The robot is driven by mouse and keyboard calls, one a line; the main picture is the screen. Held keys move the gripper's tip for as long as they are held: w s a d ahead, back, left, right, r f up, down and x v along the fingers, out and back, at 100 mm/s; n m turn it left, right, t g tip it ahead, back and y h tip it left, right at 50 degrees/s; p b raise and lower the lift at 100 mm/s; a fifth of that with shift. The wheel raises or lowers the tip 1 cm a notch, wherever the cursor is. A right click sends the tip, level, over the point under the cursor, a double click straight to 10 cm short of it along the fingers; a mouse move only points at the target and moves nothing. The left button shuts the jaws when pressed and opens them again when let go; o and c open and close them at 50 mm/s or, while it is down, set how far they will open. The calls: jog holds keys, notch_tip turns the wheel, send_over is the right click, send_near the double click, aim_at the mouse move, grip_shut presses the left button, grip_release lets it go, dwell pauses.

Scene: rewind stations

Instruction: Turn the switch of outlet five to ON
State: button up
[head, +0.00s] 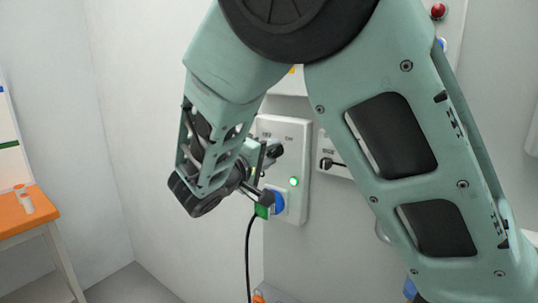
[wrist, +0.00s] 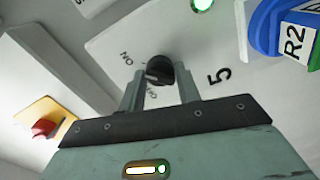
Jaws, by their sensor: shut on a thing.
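The panel of outlet five (wrist: 225,52) is white, with a "5" printed beside its switch. The switch (wrist: 159,70) is a black round knob with labels near it, one reading ON; I cannot tell clearly where it points. In the wrist view my gripper (wrist: 160,85) has a finger on each side of the knob and is shut on it. In the head view my gripper (head: 268,153) is at the front of the white outlet panel (head: 295,134), and the arm hides part of it.
A green lamp (head: 294,182) is lit on the panel. Below it a blue socket (head: 279,202) holds a green-ended plug (head: 263,211) with a black cable. The plug's tag reads R2 (wrist: 295,40). A red button (wrist: 43,128) sits on yellow at the left. An orange table (head: 30,213) stands far left.

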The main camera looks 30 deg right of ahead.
jog(key=o, duration=1)
jog(key=shift+c, duration=0.2)
jog(key=shift+a, duration=0.1)
jog(key=b+v, duration=0.1)
jog(key=v, duration=1.6)
jog(key=shift+s+a+f, duration=0.1)
jog(key=shift+s+a, duration=0.05)
